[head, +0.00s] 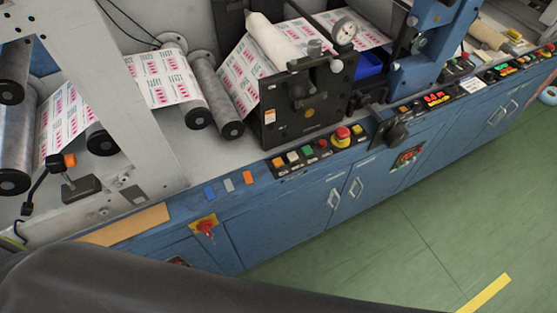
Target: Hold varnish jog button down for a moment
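A black button panel (318,159) lies along the front edge of the blue machine in the middle of the head view. It carries an orange button (277,163), a pale button (292,157), a green button (307,151) and small red ones. A red mushroom stop button (342,133) on a yellow base stands at its right end. More panels with buttons (503,67) run along the edge to the right. Labels are too small to read, so I cannot tell which is the varnish jog button. Neither gripper is in view.
A dark rounded shape, probably my own arm, fills the bottom left. A red rotary switch (206,228) on yellow sits on the blue front. Rollers (215,95) carry a printed web (165,78) behind the panel. Green floor (390,250) is clear at right.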

